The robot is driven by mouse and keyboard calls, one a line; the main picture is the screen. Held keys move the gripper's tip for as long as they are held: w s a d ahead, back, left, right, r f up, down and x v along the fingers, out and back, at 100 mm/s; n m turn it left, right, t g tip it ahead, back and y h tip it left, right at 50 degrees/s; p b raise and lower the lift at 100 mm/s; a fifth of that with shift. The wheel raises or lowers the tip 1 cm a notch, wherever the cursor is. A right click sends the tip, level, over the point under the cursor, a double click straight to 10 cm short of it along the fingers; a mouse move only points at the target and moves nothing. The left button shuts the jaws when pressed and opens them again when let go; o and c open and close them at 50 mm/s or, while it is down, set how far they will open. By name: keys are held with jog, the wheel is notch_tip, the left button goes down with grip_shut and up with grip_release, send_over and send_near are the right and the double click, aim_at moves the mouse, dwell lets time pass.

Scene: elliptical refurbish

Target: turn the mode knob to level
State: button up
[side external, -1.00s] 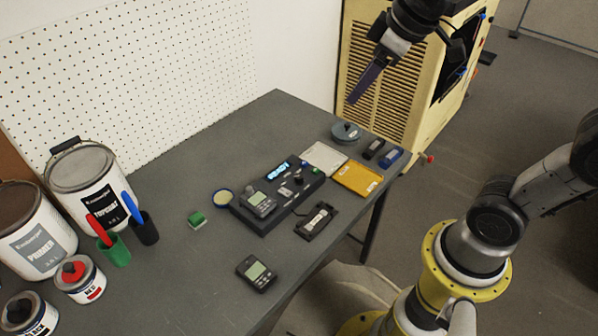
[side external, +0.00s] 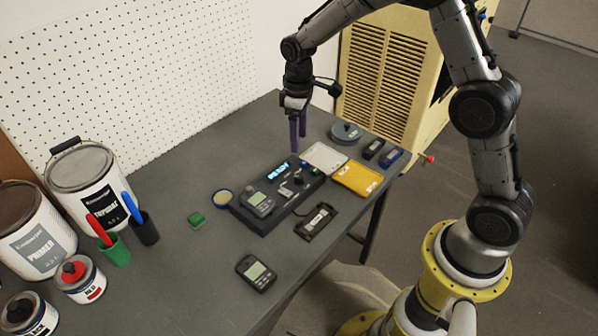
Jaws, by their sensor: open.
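A dark control box (side external: 273,217) lies on the grey table, with a lit blue display, a grey meter (side external: 256,203) at its left and small knobs on top. One small dark knob (side external: 298,177) shows near the display; which knob is the mode knob, and its setting, is too small to tell. My gripper (side external: 298,146) points down above the back of the box, its two purple fingers apart and empty. The fingers appear clear of the knobs.
A white tray (side external: 323,157) and a yellow tray (side external: 358,178) lie right of the box. A grey round container (side external: 345,132) stands behind them. A black holder (side external: 315,222) and a second meter (side external: 256,274) lie in front. Paint cans (side external: 88,183) stand at left.

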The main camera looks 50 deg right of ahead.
aim_at(299, 176)
notch_tip(299, 176, down, 13)
jog(key=shift+r, duration=0.1)
dwell(0.3)
jog(key=shift+c, duration=0.3)
grip_shut()
